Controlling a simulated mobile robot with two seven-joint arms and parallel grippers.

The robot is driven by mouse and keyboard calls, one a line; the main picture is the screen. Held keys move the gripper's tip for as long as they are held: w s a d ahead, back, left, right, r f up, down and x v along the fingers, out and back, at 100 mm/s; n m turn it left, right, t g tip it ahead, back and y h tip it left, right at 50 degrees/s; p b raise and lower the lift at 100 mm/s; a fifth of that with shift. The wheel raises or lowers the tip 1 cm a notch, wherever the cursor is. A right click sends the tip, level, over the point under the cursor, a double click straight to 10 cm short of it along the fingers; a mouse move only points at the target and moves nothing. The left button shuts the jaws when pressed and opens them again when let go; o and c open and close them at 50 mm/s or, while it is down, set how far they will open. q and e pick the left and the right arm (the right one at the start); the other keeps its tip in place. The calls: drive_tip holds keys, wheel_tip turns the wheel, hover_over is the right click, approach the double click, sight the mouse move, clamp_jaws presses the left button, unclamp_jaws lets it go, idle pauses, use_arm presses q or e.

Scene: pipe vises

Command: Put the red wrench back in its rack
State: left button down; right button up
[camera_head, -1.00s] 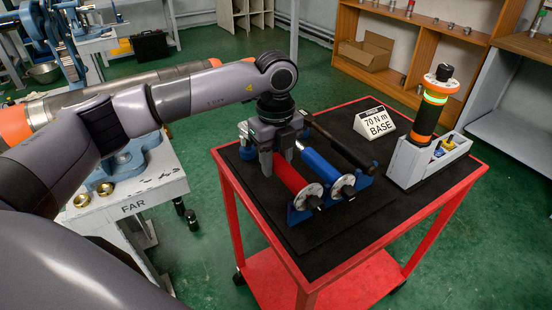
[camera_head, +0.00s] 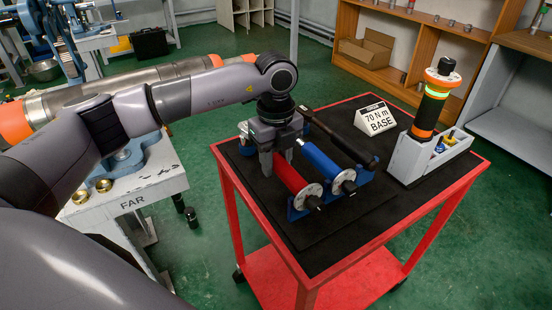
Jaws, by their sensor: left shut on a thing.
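The red wrench (camera_head: 290,177) lies along the blue rack (camera_head: 297,213) on the cart's black mat. Its round pale end with a black tip points toward the front right. My left gripper (camera_head: 280,165) points down over the wrench's rear part and is shut on it. The gripper hides the wrench's far end, and I cannot tell whether the wrench is fully seated. A blue wrench (camera_head: 321,163) lies beside it to the right in the same rack. A black-handled tool (camera_head: 345,146) lies right of the blue one. My right gripper is out of view.
The red cart (camera_head: 303,260) carries a "70 N m BASE" sign (camera_head: 375,118) and a grey tray (camera_head: 411,161) with an orange and black device (camera_head: 432,100). A grey "FAR" table (camera_head: 160,190) with brass rings stands left. The mat's front is clear.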

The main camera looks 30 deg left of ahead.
use_arm(q)
drive_tip(key=shift+f, duration=0.4)
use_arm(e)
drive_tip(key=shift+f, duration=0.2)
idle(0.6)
use_arm(q)
drive_tip(key=c, duration=0.7)
unclamp_jaws()
drive_tip(key=shift+o, duration=0.2)
drive_tip(key=shift+r, duration=0.7)
wheel_tip(320, 180, up, 6)
drive_tip(key=shift+f, duration=0.15)
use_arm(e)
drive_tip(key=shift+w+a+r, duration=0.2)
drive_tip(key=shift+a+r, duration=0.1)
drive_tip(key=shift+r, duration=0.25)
